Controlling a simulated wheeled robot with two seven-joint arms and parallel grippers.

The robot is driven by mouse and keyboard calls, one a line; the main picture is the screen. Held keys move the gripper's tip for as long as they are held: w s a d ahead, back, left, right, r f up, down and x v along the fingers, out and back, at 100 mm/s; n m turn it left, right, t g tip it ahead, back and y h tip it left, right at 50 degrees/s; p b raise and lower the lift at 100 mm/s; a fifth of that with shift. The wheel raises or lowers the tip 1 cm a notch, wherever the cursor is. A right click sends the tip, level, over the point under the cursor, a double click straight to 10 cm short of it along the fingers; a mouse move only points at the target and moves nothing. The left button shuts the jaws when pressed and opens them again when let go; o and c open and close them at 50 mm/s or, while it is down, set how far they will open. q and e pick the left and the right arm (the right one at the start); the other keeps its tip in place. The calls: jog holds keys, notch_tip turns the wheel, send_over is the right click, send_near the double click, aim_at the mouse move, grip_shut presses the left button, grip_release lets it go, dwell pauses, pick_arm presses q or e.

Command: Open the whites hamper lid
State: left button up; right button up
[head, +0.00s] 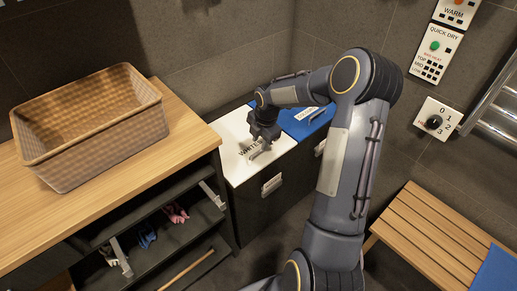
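The whites hamper has a white lid (239,165) with dark lettering, partly covered by my gripper. The lid lies flat and closed on a dark body (255,208) with a pale front handle (272,185). My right gripper (265,141) points down at the middle of the lid, by a small pale grip there. Its fingers are small and dark, so I cannot tell whether they are open or shut, or touching the lid. My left gripper is not in view.
A blue-lidded hamper (299,127) stands right beside the white one, partly behind my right arm. A wicker basket (92,125) sits on the wooden counter (110,209) at left, above open shelves. A slatted bench (428,234) stands at right, below wall switches.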

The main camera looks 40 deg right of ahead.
aim_at(258, 152)
jog(key=f, duration=0.2)
jog(key=w+f, duration=0.1)
jog(key=f, duration=0.2)
jog(key=shift+f+b, duration=0.1)
jog(key=shift+b, duration=0.2)
grip_shut()
